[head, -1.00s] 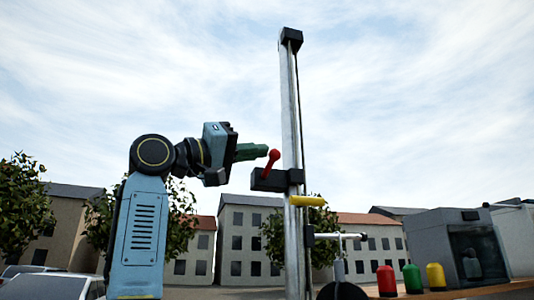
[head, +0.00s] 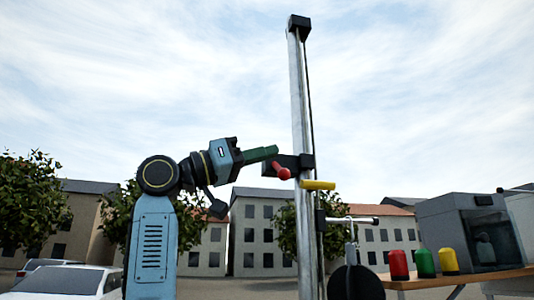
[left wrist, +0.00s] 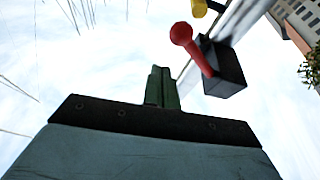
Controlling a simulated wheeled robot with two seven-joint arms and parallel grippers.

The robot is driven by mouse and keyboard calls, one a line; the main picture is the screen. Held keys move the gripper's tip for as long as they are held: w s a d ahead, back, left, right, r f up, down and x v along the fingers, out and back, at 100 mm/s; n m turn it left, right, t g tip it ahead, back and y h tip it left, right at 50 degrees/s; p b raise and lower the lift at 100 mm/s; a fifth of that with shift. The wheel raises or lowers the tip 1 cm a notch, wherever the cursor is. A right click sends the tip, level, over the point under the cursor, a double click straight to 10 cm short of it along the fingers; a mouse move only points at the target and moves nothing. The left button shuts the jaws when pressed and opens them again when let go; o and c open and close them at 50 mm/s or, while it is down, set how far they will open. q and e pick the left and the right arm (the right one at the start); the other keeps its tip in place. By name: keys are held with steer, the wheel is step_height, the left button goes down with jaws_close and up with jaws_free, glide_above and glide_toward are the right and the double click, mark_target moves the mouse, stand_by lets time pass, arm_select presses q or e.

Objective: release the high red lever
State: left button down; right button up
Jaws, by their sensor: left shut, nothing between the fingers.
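The high red lever (head: 282,171) sits on a black block (head: 303,163) on the metal post (head: 303,110). My right gripper is out of view.
A yellow lever (head: 318,185) sits lower on the post, and a horizontal rod with a silver-black end (head: 365,221) below that. At right, a table (head: 450,279) bears red, green and yellow capped pieces and a grey box (head: 470,233). Open sky surrounds the post's top.

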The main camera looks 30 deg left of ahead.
arm_select(q)
steer(key=s+a+b, duration=0.1)
steer(key=s+a, duration=0.7)
steer(key=shift+f+b, duration=0.3)
steer(key=shift+f, duration=0.15)
